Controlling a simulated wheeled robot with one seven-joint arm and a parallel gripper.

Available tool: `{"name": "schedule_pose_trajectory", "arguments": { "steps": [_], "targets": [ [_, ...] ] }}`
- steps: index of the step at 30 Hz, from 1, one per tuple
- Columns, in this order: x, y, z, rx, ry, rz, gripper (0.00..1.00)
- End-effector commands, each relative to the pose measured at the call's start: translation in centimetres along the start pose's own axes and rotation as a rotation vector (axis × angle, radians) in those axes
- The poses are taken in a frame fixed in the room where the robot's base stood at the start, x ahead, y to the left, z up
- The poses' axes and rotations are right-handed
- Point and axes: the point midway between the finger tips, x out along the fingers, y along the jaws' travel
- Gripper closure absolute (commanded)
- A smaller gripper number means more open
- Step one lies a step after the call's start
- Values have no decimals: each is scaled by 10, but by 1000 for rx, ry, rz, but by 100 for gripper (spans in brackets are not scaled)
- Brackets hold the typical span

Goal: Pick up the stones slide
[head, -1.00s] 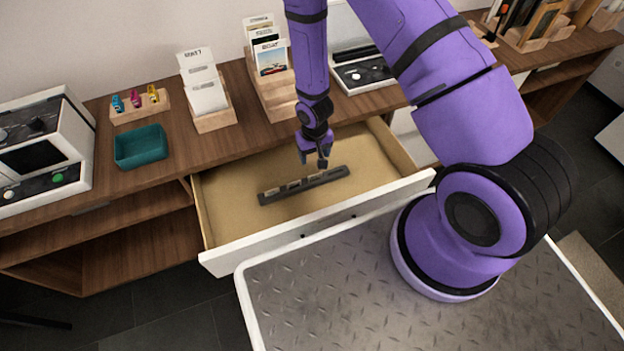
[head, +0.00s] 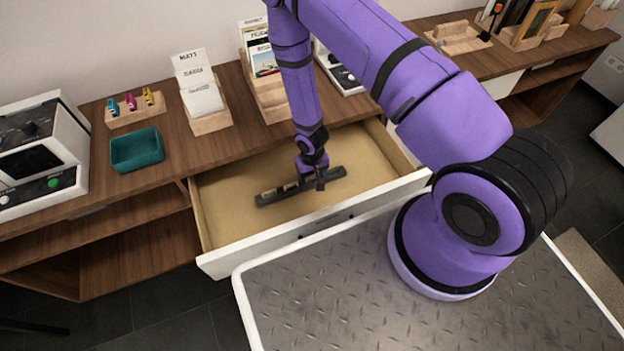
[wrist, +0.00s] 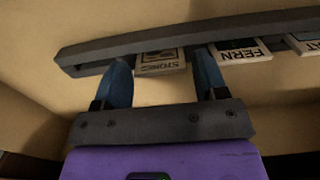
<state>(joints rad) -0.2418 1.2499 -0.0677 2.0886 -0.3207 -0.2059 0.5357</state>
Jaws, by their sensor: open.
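The stones slide (wrist: 161,62) is a small pale tile with dark lettering, seated in a dark slotted rack (wrist: 100,50). My gripper (wrist: 162,70) is open, with one blue fingertip on each side of the stones slide. I cannot tell whether the fingers touch it. A slide marked FERN (wrist: 240,52) sits just right of the right finger. Another slide (wrist: 305,42) is cut off at the right edge. In the head view the rack (head: 272,196) lies in the open drawer, and my gripper (head: 316,180) is down at it, hiding its middle and the slides.
The open drawer (head: 228,215) has walls around the rack and bare floor on both sides. On the desktop above stand a teal tray (head: 137,150), a wooden holder with small coloured items (head: 130,113) and card holders (head: 210,122).

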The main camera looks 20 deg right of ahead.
Motion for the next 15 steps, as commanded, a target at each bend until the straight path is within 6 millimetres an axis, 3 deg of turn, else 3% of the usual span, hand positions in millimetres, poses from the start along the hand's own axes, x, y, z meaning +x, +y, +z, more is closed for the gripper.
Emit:
{"name": "schedule_pose_trajectory", "arguments": {
  "steps": [10, 15],
  "targets": [
    [7, 0, 0, 0, 1, 0, 34],
    [7, 0, 0, 0, 1, 0, 69]
  ]
}}
